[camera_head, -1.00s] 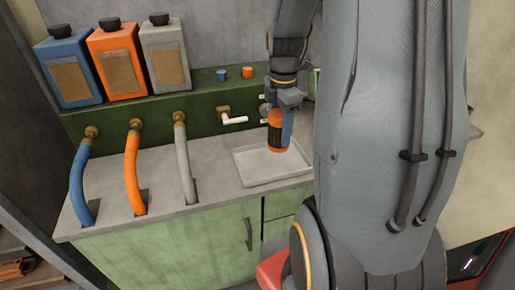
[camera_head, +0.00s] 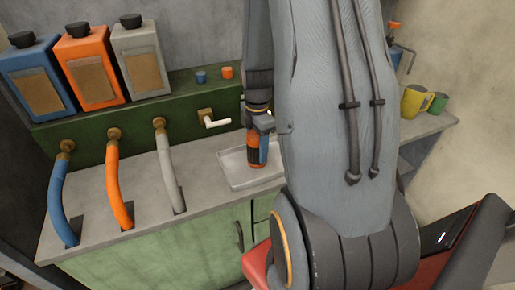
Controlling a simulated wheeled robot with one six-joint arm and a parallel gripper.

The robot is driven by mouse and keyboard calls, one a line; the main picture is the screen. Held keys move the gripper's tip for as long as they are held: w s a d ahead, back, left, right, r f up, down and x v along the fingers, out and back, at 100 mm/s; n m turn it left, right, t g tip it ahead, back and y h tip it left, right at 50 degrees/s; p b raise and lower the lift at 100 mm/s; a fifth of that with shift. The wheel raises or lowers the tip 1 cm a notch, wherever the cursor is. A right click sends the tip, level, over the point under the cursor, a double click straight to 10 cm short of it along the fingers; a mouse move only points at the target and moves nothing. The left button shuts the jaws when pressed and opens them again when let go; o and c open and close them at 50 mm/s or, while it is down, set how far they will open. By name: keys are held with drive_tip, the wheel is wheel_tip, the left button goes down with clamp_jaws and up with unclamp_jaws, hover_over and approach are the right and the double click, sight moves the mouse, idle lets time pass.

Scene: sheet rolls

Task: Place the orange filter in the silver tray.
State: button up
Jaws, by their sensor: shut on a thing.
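The orange filter (camera_head: 253,150) is an upright orange cylinder with a dark band. My gripper (camera_head: 262,128) is shut on it from above, its fingertips partly hidden behind my arm. The filter stands over the silver tray (camera_head: 238,184), a shallow rectangular tray on the grey counter. I cannot tell whether the filter's lower end touches the tray floor. The right part of the tray is hidden behind my arm.
Blue, orange and grey hoses (camera_head: 166,165) curve down to the counter (camera_head: 130,215) on the left. A white-handled tap (camera_head: 214,123) is behind the tray. Bottles stand on the green ledge (camera_head: 90,135). Yellow and green mugs (camera_head: 414,101) are at right.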

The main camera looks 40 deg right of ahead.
drive_tip(key=shift+f, duration=0.4)
drive_tip(key=shift+f, duration=0.15)
drive_tip(key=o, duration=1.3)
drive_tip(key=shift+c, duration=0.2)
